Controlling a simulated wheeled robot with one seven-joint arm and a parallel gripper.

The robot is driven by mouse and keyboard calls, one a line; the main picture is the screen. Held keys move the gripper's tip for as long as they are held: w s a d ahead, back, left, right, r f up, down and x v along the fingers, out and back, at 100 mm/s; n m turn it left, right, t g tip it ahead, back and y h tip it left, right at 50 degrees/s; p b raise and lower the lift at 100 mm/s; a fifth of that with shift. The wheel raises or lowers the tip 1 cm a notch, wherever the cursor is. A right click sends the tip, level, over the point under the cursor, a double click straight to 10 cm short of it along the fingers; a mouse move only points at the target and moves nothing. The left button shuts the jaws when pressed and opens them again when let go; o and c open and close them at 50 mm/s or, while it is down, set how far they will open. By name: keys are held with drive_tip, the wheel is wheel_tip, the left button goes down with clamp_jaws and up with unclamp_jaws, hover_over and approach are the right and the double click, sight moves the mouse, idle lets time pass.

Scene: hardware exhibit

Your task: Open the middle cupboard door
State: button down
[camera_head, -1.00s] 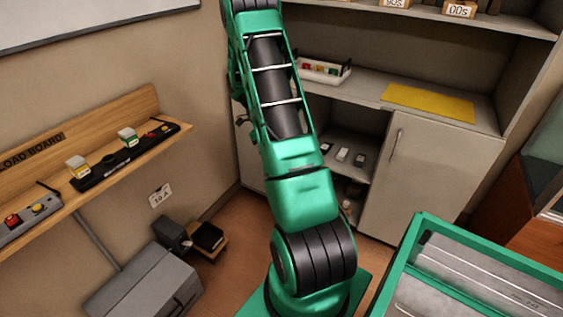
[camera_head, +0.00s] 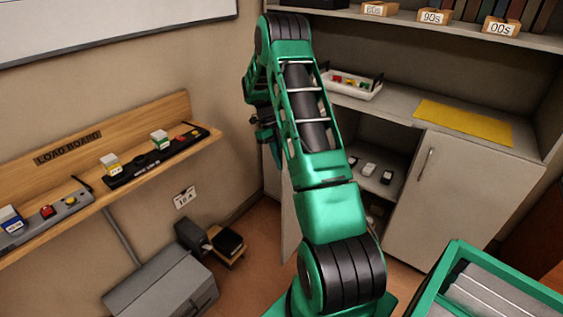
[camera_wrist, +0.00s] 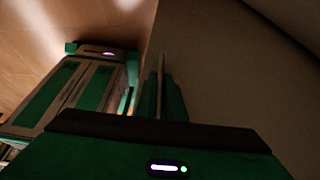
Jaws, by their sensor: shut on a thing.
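The middle cupboard door (camera_head: 289,220) stands swung out from the cupboard, to the left of its uncovered compartment. Most of it is hidden behind my arm in the head view. In the wrist view its panel (camera_wrist: 225,75) fills the right side, dark and close. My gripper (camera_wrist: 160,88) is shut on the door's thin upright handle (camera_wrist: 163,65) in the wrist view. In the head view my gripper (camera_head: 264,132) is a dark shape left of my arm, and its fingertips cannot be made out.
The compartment holds several small items (camera_head: 369,169). The right cupboard door (camera_head: 455,205) is closed. A yellow mat (camera_head: 463,122) and a white tray (camera_head: 350,88) lie on the counter. A wooden load board (camera_head: 110,165) juts from the left wall above a grey box (camera_head: 165,285). Floor (camera_head: 250,250) shows between.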

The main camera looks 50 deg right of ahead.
drive_tip(key=c, duration=1.8)
unclamp_jaws()
drive_tip(key=shift+d, duration=0.2)
drive_tip(key=shift+c, duration=0.2)
drive_tip(key=shift+a, duration=0.15)
drive_tip(key=v, duration=1)
drive_tip(key=shift+r, duration=0.35)
drive_tip(key=shift+w+r, duration=0.1)
drive_tip(key=shift+w, duration=0.05)
